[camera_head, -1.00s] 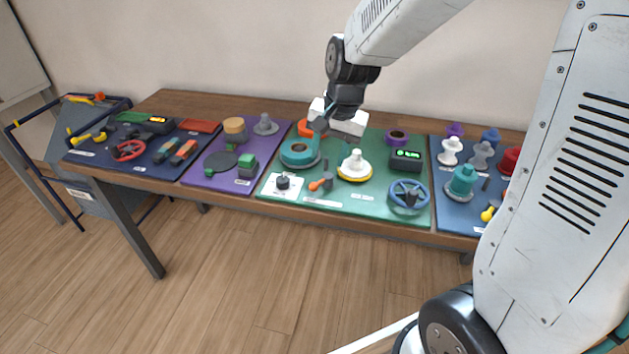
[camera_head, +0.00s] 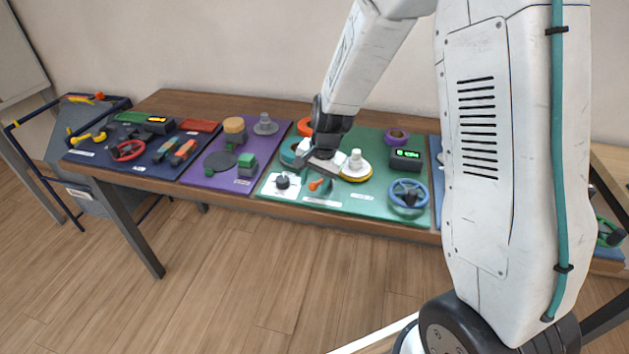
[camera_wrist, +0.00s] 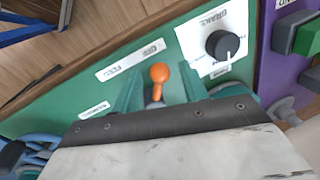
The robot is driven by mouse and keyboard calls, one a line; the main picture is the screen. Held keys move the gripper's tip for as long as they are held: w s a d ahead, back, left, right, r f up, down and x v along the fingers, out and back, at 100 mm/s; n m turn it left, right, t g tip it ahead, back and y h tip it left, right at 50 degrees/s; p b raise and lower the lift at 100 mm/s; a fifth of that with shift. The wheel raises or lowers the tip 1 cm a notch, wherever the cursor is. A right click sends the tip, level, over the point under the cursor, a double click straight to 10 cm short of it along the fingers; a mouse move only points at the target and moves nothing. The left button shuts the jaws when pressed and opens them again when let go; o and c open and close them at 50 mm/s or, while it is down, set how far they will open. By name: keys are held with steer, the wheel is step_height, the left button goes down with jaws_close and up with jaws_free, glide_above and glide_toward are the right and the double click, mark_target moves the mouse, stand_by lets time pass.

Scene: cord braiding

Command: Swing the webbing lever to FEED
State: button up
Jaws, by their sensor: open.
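The webbing lever has an orange ball knob (camera_wrist: 159,74) on a short orange arm with a grey pivot below it in the wrist view. A white strip label (camera_wrist: 130,59) beside it appears to read OFF and FEED, upside down; the knob lies nearer its OFF end. In the head view the orange knob (camera_head: 316,184) shows at the front of the green board. My gripper (camera_wrist: 160,80) is open, with one teal finger on each side of the lever. I cannot tell whether a finger touches it. In the head view my gripper (camera_head: 320,178) is low over the lever.
A black BRAKE knob (camera_wrist: 222,44) on a white plate is close to the lever. The purple board (camera_head: 212,180) is to the left.

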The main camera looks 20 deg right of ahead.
jaws_close()
